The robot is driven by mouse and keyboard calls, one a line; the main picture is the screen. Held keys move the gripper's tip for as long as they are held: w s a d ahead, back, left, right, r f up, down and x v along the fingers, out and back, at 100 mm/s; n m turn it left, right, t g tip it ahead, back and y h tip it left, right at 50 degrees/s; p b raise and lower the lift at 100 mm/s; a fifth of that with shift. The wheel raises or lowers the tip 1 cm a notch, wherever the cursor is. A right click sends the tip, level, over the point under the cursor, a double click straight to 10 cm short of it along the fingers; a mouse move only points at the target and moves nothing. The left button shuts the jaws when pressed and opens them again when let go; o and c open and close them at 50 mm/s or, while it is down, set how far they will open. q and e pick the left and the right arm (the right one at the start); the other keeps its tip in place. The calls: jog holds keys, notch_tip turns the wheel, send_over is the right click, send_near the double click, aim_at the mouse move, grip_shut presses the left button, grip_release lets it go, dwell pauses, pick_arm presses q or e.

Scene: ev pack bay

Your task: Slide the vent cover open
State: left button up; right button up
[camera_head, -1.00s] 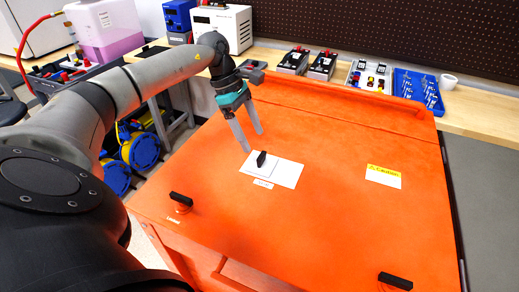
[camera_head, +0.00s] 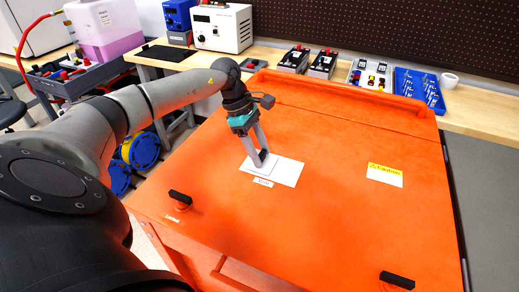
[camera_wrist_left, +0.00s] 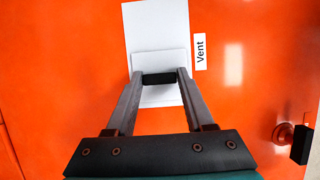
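The vent cover (camera_head: 248,167) is a small white plate with an upright black handle (camera_wrist_left: 159,78). It lies over one end of a larger white panel (camera_head: 287,174) on the orange lid; it also shows in the left wrist view (camera_wrist_left: 158,57). A "Vent" label (camera_wrist_left: 200,51) sits beside the panel. My left gripper (camera_head: 263,160) is down at the cover, with its two fingers on either side of the handle. The fingers look shut on it, with no clear gap in the left wrist view. My right gripper is not in view.
The orange pack lid (camera_head: 330,215) carries a yellow and white caution label (camera_head: 385,175) and black latch handles at the front left (camera_head: 180,198) and front right (camera_head: 396,280). A bench (camera_head: 480,115) with tools and instruments runs behind. The lid around the vent is clear.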

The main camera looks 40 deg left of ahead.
pick_arm(q)
grip_shut()
dwell(0.8)
